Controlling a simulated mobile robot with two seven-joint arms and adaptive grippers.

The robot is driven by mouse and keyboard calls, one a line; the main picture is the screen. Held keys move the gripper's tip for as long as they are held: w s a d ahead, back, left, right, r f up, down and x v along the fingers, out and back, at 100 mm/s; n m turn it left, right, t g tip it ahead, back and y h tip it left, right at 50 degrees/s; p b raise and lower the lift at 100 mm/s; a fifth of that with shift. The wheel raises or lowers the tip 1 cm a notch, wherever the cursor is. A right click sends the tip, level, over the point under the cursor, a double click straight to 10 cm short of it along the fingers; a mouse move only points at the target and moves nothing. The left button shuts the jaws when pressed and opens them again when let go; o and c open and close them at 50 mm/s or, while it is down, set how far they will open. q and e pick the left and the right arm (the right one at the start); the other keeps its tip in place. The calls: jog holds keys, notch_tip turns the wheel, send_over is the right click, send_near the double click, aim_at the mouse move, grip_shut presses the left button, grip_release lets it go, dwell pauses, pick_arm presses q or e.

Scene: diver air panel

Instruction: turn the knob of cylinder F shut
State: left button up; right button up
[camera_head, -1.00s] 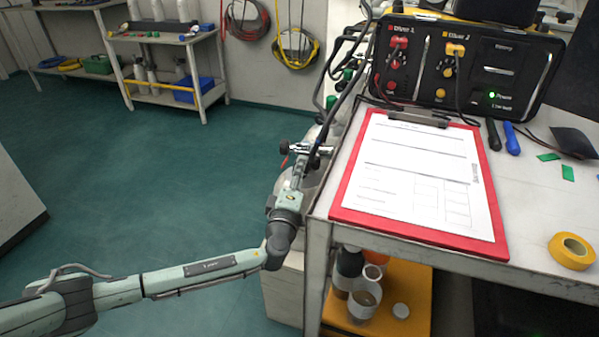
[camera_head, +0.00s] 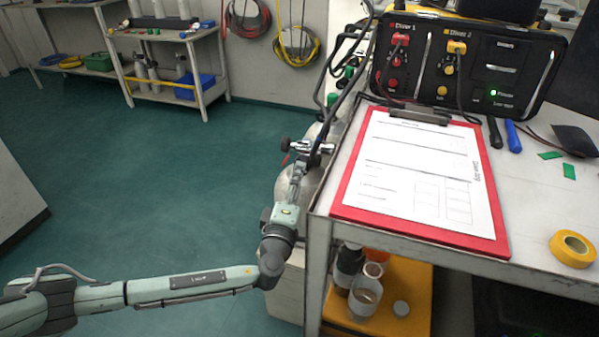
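A pale grey cylinder (camera_head: 314,186) stands in the gap left of the table, with a chrome valve (camera_head: 303,147) on top. The valve has a small dark knob (camera_head: 285,144) at its left end and a dark part at its right. No letter is readable, so I cannot tell whether this is cylinder F. My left gripper (camera_head: 297,170) is just below the valve, in front of the cylinder. It is small and dark; I cannot tell whether its fingers touch a knob or are open or shut. My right gripper is not in view.
The table with a red clipboard (camera_head: 345,214), a black diver panel (camera_head: 500,70) and yellow tape (camera_head: 572,249) borders the cylinder on the right. Dark hoses (camera_head: 335,105) run beside the valve. Green floor at left is clear.

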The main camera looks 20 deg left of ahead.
pick_arm(q)
jog(key=shift+s+d, duration=0.15)
jog(key=shift+s, duration=1.3)
